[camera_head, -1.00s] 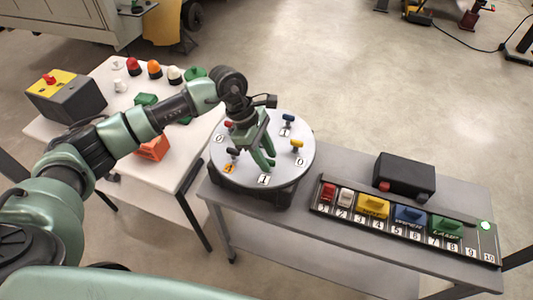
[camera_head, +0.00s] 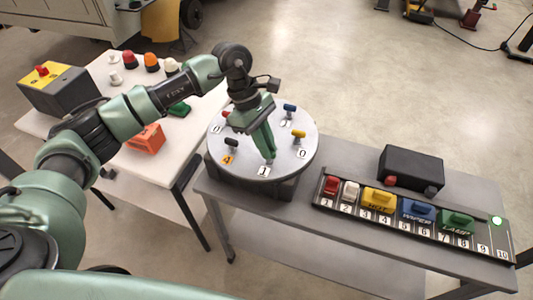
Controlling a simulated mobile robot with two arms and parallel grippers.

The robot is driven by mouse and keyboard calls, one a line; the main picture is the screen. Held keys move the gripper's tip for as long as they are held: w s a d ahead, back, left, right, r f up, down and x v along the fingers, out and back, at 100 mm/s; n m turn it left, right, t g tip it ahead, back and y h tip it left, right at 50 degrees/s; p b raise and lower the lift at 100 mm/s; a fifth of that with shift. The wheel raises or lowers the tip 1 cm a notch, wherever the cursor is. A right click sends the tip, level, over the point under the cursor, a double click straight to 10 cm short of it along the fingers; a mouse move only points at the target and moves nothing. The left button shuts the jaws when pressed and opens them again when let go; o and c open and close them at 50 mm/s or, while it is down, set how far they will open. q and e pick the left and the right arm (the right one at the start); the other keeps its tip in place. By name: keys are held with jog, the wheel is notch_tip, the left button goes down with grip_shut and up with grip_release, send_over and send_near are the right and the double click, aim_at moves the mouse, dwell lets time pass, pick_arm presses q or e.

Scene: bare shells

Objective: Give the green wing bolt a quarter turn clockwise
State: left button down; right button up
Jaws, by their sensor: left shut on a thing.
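A round grey disc (camera_head: 282,165) on a dark base carries several wing bolts. A red one (camera_head: 227,114), a blue one (camera_head: 290,108), a yellow one (camera_head: 299,135) and a black one (camera_head: 232,143) show around it. My left gripper (camera_head: 268,157) points down at the disc's front part, above a white label (camera_head: 264,171). Its jaws are close together, shut on what I take to be the green wing bolt. The bolt is hidden by the green fingers, so its angle cannot be told. My right gripper is not in view.
A panel (camera_head: 336,205) with several coloured switches and a dark box (camera_head: 411,168) stand on the grey bench to the right. The white table (camera_head: 190,132) at left holds coloured domes, an orange block (camera_head: 146,138) and a yellow-topped box (camera_head: 56,88).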

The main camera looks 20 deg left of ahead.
pick_arm(q)
jog(key=m+b, duration=0.2)
jog(key=b, duration=0.1)
jog(key=m+g+b, duration=0.1)
jog(key=m+b, duration=0.1)
jog(key=b, duration=0.1)
jog(key=m+g+y+b, duration=0.1)
jog(key=m+b, duration=0.1)
jog(key=shift+w+d+f+m+b, duration=0.2)
jog(key=shift+m+b, duration=0.1)
jog(key=shift+b, duration=0.1)
jog(key=shift+r+m+y+b, duration=0.15)
jog(key=shift+m+y+b, duration=0.35)
jog(key=shift+m, duration=0.4)
jog(key=shift+r+m+g, duration=0.1)
jog(key=shift+m+g, duration=0.2)
jog(key=shift+m, duration=0.1)
jog(key=m+y, duration=0.1)
jog(key=m, duration=0.1)
jog(key=shift+r+m, duration=0.15)
jog(key=shift+m, duration=0.15)
jog(key=shift+d+m+g+y+p, duration=0.15)
jog(key=shift+m+g+y+p, duration=0.4)
jog(key=shift+m, duration=1.25)
jog(key=shift+t+y, duration=0.25)
jog(key=c, duration=1.4)
grip_release()
jog(key=shift+c, duration=0.2)
